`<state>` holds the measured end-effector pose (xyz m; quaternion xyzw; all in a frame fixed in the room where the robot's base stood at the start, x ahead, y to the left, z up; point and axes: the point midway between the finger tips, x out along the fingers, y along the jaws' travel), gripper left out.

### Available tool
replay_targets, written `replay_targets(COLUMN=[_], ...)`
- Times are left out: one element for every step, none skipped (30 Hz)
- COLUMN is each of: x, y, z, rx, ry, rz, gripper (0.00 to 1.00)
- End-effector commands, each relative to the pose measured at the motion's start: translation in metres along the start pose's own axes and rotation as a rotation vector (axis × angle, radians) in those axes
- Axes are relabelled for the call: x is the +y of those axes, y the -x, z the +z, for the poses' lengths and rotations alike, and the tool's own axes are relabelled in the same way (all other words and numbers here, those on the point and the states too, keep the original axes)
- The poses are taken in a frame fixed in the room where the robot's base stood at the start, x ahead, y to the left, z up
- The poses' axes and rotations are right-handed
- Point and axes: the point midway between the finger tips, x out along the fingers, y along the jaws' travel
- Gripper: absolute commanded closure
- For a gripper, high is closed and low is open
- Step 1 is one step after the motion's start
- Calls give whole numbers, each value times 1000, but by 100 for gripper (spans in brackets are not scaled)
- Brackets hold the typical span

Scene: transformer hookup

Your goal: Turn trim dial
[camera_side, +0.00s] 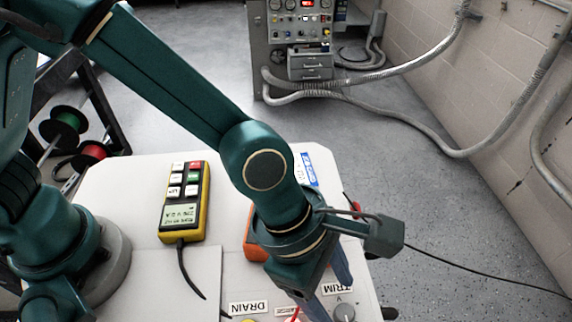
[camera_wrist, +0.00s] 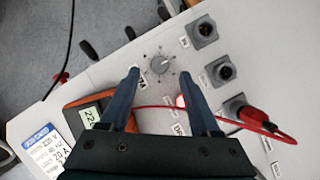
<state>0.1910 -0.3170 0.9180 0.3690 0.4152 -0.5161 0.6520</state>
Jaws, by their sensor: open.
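The trim dial (camera_wrist: 160,64) is a small grey round knob with a pale pointer and tick marks around it on the light panel. In the wrist view it sits between my fingertips as seen from above, near their ends. In the side view the dial (camera_side: 345,312) shows at the bottom edge beside the TRIM label (camera_side: 338,288). My gripper (camera_wrist: 159,70) is open and empty, with its two dark blue fingers apart on either side of the dial. It also shows in the side view (camera_side: 332,298), pointing down. I cannot tell the height between fingertips and dial.
Grey sockets (camera_wrist: 222,70) and a red plug (camera_wrist: 255,118) with a red cable lie right of the dial. An orange meter (camera_wrist: 92,110) is at the left, near a blue-and-white card (camera_wrist: 40,146). A yellow handset (camera_side: 184,203) lies on the bench.

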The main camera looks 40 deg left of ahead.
Motion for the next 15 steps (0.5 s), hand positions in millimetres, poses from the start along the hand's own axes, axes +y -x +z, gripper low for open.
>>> replay_targets(x=[-1,-1,-1,-1,-1,-1,0,0,0,0,0,0,0,0,0], y=[-8,-11,-16,-18,-21,-25,-27,-29,-31,-32,-32,-33,-34,-34,-34], z=[-1,-1,-1,0,0,0,0,0,0,0,0,0,0,0,0], rx=[4,5,3,2,2,0,0,1,1,0,0,0,0,0,-1], ry=[1,0,1,0,0,0,0,0,0,0,0,0,0,0,0], rz=[-2,-2,-2,-3,-3,-2,-2,-2,-1,-1,0,1,1,1,1], gripper=[37,37,37,37,37,37,37,37,37,37,37,37,37,37,37])
